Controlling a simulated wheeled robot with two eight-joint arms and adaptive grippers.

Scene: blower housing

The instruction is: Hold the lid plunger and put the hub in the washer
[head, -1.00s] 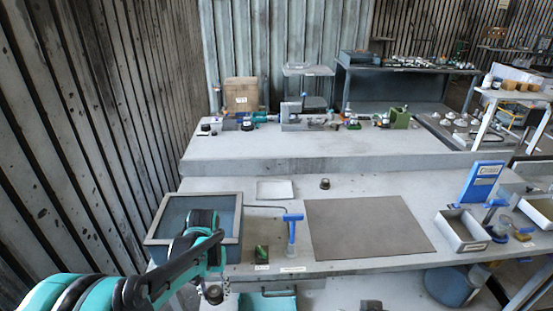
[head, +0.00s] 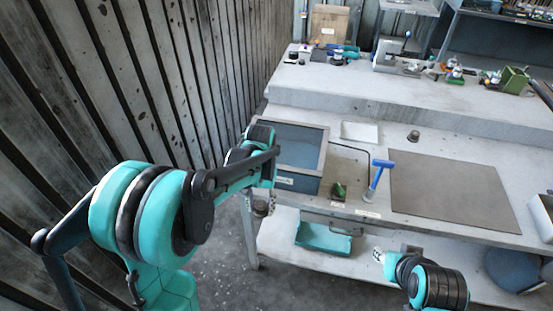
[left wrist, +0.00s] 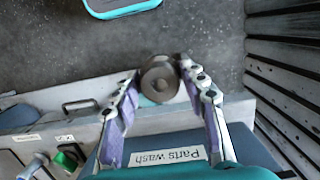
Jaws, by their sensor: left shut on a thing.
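The washer is a grey-framed box (head: 322,155) with a blue-grey top, at the left end of the bench. It carries a "Parts wash" label in the left wrist view (left wrist: 178,156). My left gripper (head: 262,203) is in front of the washer's near left side, below its rim. In the left wrist view its fingers (left wrist: 160,88) are shut on a dark round hub (left wrist: 160,75) with a central boss.
A dark mat (head: 445,190) lies to the right. A teal tray (head: 325,237) is on the lower shelf. A corrugated wall (head: 150,90) stands close on the left.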

